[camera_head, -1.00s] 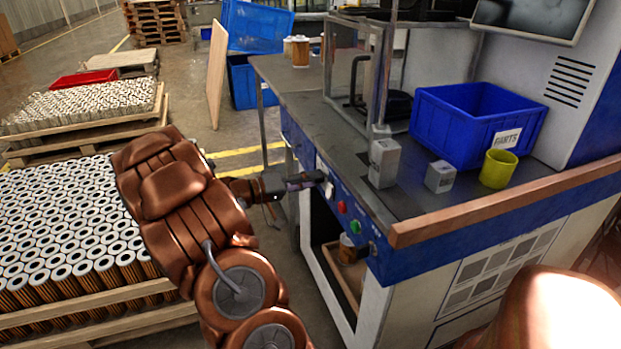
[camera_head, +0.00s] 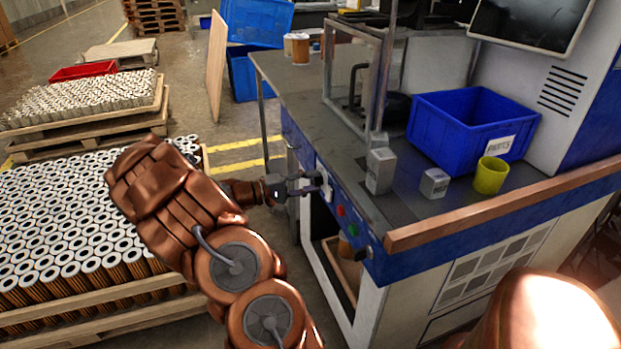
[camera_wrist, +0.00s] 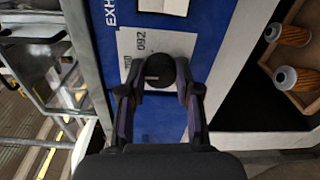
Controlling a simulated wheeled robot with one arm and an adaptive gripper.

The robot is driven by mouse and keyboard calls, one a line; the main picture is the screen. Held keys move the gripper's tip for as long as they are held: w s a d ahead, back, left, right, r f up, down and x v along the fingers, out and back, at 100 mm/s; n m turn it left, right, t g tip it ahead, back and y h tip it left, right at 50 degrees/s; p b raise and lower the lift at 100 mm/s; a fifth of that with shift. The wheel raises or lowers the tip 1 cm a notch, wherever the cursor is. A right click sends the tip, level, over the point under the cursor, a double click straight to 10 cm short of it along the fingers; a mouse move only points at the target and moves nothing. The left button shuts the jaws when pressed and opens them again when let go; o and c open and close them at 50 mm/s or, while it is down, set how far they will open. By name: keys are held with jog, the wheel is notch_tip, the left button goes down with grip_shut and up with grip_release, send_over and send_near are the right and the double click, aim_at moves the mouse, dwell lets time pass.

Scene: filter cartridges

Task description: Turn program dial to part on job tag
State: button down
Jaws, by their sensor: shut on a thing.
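The program dial (camera_wrist: 160,70) is a dark round knob with a pale pointer line, on a white plate on the blue front panel of the bench. The plate (camera_wrist: 128,42) carries printed marks, of which "092" is partly readable. My gripper (camera_wrist: 158,90) has its two fingers closed against opposite sides of the dial in the wrist view. In the head view my gripper (camera_head: 318,183) meets the panel left of the colored buttons, and the dial is hidden there. A job tag cannot be clearly made out; a white label (camera_wrist: 165,6) is cut off at the wrist view's top.
Red and green buttons (camera_head: 341,210) sit on the panel right of my gripper. A blue parts bin (camera_head: 465,125), grey blocks (camera_head: 381,170) and a yellow cup (camera_head: 490,176) stand on the bench. Pallets of filter cartridges (camera_head: 60,230) stand left of my arm.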

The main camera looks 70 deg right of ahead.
dwell(0.5)
jog(key=c, duration=0.8)
grip_release()
jog(key=v, duration=1.2)
jog(key=shift+w, duration=0.1)
